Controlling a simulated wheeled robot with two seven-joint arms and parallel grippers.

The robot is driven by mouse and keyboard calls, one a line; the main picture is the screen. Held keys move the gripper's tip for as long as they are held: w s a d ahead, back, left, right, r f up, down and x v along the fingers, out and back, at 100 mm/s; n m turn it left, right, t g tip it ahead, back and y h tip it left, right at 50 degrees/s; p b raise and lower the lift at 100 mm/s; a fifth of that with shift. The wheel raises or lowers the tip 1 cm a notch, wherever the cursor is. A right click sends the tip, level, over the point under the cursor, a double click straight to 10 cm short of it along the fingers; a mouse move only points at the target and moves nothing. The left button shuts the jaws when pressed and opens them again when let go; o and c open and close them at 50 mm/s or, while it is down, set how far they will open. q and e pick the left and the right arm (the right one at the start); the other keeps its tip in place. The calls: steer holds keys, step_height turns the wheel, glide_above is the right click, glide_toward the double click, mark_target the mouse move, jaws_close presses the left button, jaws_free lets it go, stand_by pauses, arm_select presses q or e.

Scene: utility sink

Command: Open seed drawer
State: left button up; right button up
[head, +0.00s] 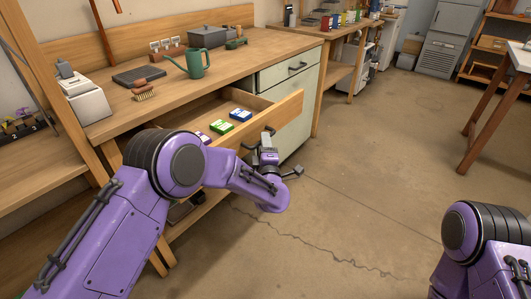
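A wooden drawer (283,114) under the workbench stands pulled out, with its front well clear of the bench. Several small seed packets lie inside, among them a blue one (241,115) and a green one (222,127). My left gripper (271,142) is at the outer face of the drawer front, near its handle. The handle is mostly hidden, and I cannot tell whether the fingers are closed on it. My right arm shows at the lower right, but its gripper is out of view.
The workbench (225,68) carries a green watering can (196,63), a brush (144,91), a dark tray (139,75) and a grey box (207,37). A pale green cabinet (297,92) stands right of the drawer. The concrete floor (370,170) is clear.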

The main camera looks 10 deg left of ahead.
arm_select(q)
steer(key=v, duration=0.8)
steer(key=shift+s, duration=0.25)
steer(key=shift+d, duration=0.1)
steer(key=s+a+f+m+g+h+p, duration=0.2)
steer(key=s+a+f+m+g, duration=0.2)
steer(key=s+f+m, duration=0.3)
steer(key=s+a+f+m+g+h+p, duration=0.2)
steer(key=s+a+f+m+g, duration=0.15)
steer(key=s+f, duration=0.45)
steer(key=s+a+f+m+g+p, duration=0.1)
steer(key=s+a+g, duration=0.1)
steer(key=s, duration=0.6)
steer(key=s+a+f+g+y+p, duration=0.1)
steer(key=s+a+g+p, duration=0.1)
steer(key=s+a, duration=0.3)
steer(key=s+a+f+m+g+p, duration=0.1)
steer(key=s+a+g, duration=0.3)
steer(key=s, duration=0.8)
steer(key=shift+s+f+m+p, duration=0.2)
steer(key=shift+f+m+p, duration=0.2)
steer(key=shift+p, duration=0.25)
